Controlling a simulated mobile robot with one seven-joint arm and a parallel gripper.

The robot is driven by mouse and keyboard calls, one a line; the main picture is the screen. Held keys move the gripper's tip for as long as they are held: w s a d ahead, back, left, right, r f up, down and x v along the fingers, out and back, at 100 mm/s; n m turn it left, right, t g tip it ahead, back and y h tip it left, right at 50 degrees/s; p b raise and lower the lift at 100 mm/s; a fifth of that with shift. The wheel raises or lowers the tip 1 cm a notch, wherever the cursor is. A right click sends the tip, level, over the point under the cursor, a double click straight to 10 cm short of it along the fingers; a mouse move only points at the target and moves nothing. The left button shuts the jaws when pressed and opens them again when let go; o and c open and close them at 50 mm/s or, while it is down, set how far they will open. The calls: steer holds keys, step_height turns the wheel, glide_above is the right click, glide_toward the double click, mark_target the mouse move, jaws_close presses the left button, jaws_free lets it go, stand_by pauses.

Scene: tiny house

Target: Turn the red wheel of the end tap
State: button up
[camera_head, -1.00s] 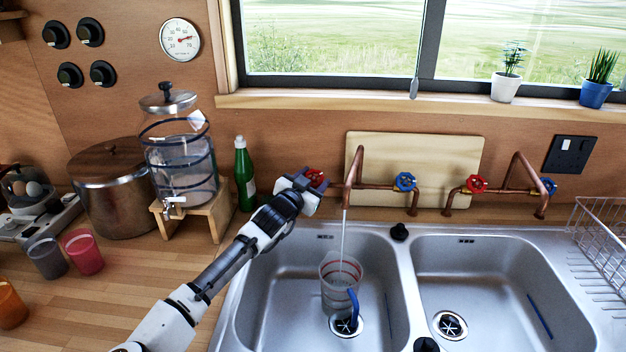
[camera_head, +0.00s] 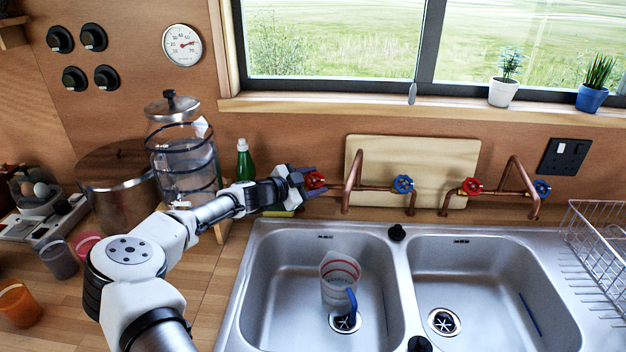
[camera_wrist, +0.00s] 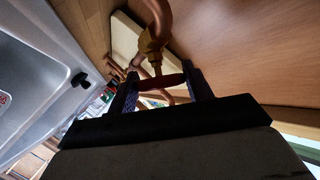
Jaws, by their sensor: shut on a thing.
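The end tap is the left copper tap (camera_head: 353,172), over the left sink basin. Its red wheel (camera_head: 315,180) is at the tap's left end. My gripper (camera_head: 306,180) reaches it from the left and is shut on it. In the wrist view the dark red wheel (camera_wrist: 162,81) shows edge-on between my two fingers (camera_wrist: 163,90), partly in shadow. A clear measuring jug (camera_head: 339,275) with red marks and a blue handle stands in the left basin under the spout. No water stream shows from the spout.
The same tap has a blue wheel (camera_head: 403,184). A second tap with a red wheel (camera_head: 471,187) and a blue wheel (camera_head: 542,187) is to the right. A green bottle (camera_head: 244,161) and a glass dispenser (camera_head: 183,160) stand close behind my arm.

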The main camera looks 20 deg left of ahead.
steer(key=shift+m+g+h, duration=0.3)
steer(key=o, duration=1)
steer(key=shift+c, duration=0.2)
steer(key=b+v, duration=0.2)
steer(key=v, duration=0.5)
steer(key=shift+s+b, duration=0.2)
steer(key=shift+b, duration=0.15)
steer(key=shift+a+r, duration=0.1)
steer(key=shift+a, duration=0.05)
